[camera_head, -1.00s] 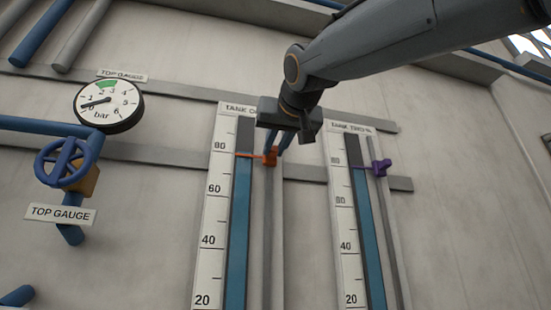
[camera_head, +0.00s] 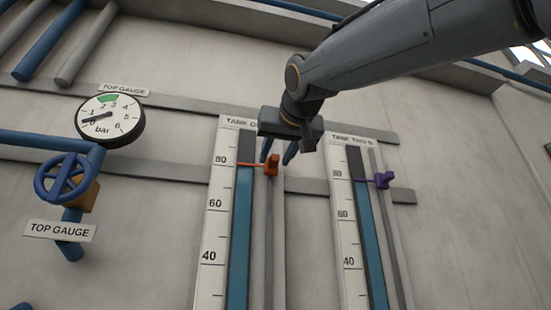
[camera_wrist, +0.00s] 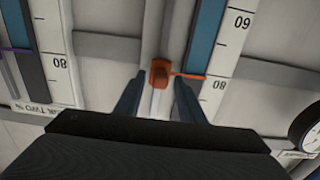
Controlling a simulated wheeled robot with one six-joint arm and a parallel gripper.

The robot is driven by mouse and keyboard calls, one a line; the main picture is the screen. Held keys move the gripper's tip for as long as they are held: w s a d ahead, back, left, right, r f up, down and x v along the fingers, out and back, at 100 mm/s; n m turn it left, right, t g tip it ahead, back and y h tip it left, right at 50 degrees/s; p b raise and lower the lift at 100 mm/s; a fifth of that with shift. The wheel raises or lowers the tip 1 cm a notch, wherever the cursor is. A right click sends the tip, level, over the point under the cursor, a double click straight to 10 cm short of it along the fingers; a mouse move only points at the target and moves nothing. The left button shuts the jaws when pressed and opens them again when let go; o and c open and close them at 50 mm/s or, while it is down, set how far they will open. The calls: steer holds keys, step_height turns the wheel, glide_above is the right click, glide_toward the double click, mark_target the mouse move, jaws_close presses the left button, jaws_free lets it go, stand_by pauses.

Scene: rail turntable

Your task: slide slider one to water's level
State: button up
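Slider one is an orange slider (camera_head: 272,166) on the grey rail right of the tank one scale (camera_head: 213,215). Its thin pointer reaches left across the gauge at the top edge of the blue water column (camera_head: 240,235), a little under the 80 mark. The slider also shows in the wrist view (camera_wrist: 160,75). My gripper (camera_head: 276,161) is close to the slider with its fingers apart. In the wrist view my gripper (camera_wrist: 159,82) shows one finger on each side of the slider's near end, with gaps between.
A purple slider (camera_head: 383,180) sits on the tank two rail to the right. A round pressure gauge (camera_head: 109,120) and a blue valve wheel (camera_head: 64,178) are on the wall at left. Horizontal grey strips (camera_head: 180,168) cross the wall behind the scales.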

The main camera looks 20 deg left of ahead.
steer(key=b+v, duration=0.3)
steer(key=v, duration=0.5)
steer(key=shift+a, duration=0.15)
stand_by(0.4)
